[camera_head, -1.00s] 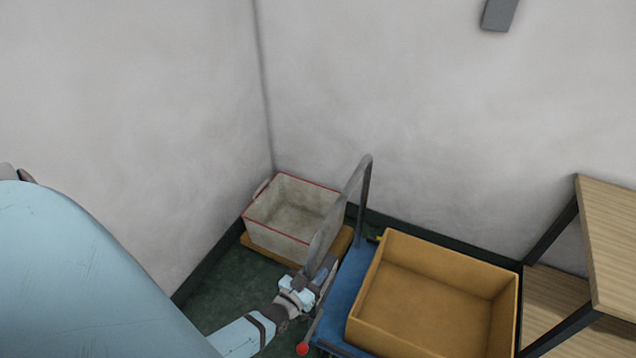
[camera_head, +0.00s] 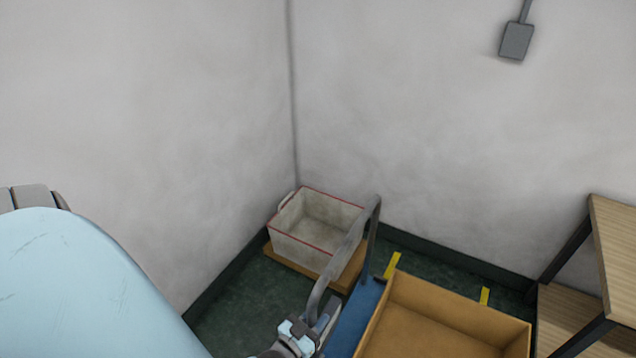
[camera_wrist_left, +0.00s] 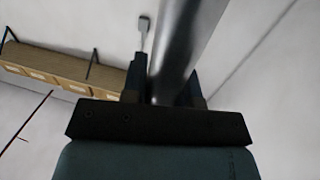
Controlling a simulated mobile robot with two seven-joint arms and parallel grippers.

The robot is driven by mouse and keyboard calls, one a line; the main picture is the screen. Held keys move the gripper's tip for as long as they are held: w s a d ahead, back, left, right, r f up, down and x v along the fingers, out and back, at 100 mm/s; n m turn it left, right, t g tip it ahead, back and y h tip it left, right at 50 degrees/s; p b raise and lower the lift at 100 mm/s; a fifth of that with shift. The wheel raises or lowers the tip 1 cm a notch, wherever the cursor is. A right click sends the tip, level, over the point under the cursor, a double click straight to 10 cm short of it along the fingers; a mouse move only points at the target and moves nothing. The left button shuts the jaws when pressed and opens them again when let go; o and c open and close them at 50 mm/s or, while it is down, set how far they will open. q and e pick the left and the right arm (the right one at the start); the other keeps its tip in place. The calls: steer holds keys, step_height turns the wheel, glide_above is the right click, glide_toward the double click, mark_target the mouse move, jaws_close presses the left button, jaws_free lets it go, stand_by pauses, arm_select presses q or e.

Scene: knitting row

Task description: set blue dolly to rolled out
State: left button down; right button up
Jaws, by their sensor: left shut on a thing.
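The blue dolly (camera_head: 350,320) stands on the dark green floor, its blue deck partly cut off by the bottom edge of the head view. Its grey tubular push handle (camera_head: 345,250) rises at the left end of the deck. My left gripper (camera_head: 318,322) is shut on the lower near part of this handle. In the left wrist view the handle (camera_wrist_left: 187,40) runs between the dark fingers of my left gripper (camera_wrist_left: 166,88). A tan open box (camera_head: 430,325) rests on the deck and looks empty inside. My right gripper is not in view.
A white crate with red rim (camera_head: 318,238) sits on a wooden dolly (camera_head: 290,268) in the corner, close behind the handle. Yellow floor marks (camera_head: 392,265) show between box and wall. A wood-topped shelf unit (camera_head: 612,240) stands right of the box.

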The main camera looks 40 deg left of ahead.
arm_select(q)
steer(key=shift+s+d+f, duration=0.1)
steer(key=shift+s+f, duration=0.1)
steer(key=shift+s, duration=0.05)
steer(key=c, duration=1.3)
jaws_free()
steer(key=o, duration=0.4)
steer(key=shift+c, duration=0.2)
steer(key=shift+o, duration=0.3)
steer(key=shift+s+r, duration=0.1)
steer(key=shift+r, duration=0.05)
steer(key=shift+s, duration=0.4)
steer(key=s+b, duration=0.2)
steer(key=s, duration=1.1)
steer(key=shift+d, duration=0.25)
